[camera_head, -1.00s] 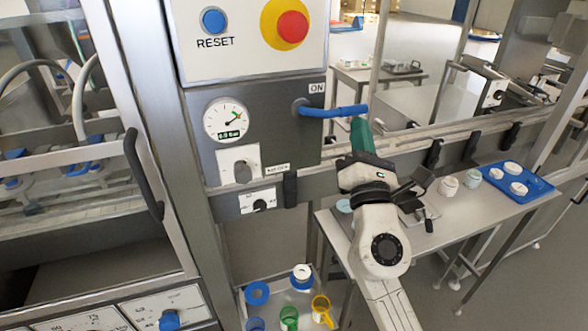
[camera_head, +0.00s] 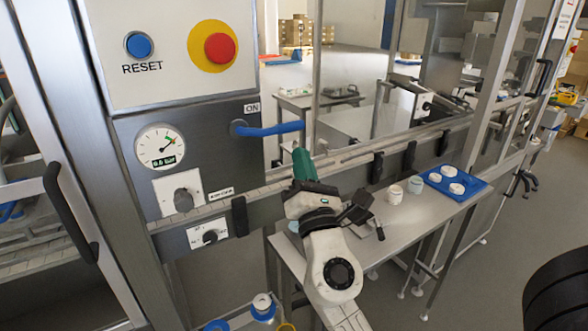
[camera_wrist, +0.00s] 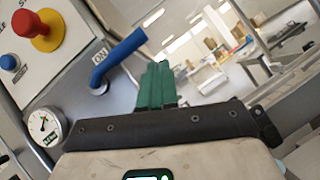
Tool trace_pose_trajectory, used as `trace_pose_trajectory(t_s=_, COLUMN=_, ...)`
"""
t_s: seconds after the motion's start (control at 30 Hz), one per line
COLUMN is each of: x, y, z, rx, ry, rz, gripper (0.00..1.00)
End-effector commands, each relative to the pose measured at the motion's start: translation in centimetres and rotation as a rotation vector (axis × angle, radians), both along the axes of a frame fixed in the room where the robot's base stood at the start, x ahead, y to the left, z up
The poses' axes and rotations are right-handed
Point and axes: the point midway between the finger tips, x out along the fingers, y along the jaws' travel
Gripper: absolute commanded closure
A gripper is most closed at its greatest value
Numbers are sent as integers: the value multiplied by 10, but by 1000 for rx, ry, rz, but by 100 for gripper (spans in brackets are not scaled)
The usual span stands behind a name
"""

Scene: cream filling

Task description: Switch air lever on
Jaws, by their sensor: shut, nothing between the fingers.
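The air lever is a blue handle (camera_head: 268,129) on the grey panel, below the red stop button. It points right, roughly level, beside the ON label (camera_head: 251,107). In the wrist view the blue lever (camera_wrist: 118,55) rises to the upper right next to ON. My gripper (camera_head: 302,152) has green fingers and is shut and empty. It is just below and right of the lever's free end, and a small gap shows between them. In the wrist view the green fingertips (camera_wrist: 158,66) are right of the lever. The pressure gauge (camera_head: 160,147) has its needle toward the upper right.
A blue reset button (camera_head: 139,45) and a red stop button (camera_head: 219,48) are above the lever. Knobs (camera_head: 183,200) are below the gauge. A metal rail runs behind my gripper. A side table at right holds white jars (camera_head: 395,194) and a blue tray (camera_head: 436,183).

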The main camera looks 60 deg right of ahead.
Motion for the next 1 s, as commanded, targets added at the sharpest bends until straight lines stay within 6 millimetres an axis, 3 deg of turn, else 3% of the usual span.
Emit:
trace_pose_trajectory(t_s=0.03, x=1, y=-1, z=-15, rx=0, ry=1, rz=0, gripper=100)
trace_pose_trajectory(t_s=0.43, x=-50, y=33, z=-59, rx=2, ry=7, rz=2, gripper=100)
trace_pose_trajectory(t_s=0.67, x=-65, y=44, z=-67, rx=2, ry=4, rz=2, gripper=100)
trace_pose_trajectory(t_s=1.0, x=-67, y=45, z=-67, rx=2, ry=4, rz=2, gripper=100)
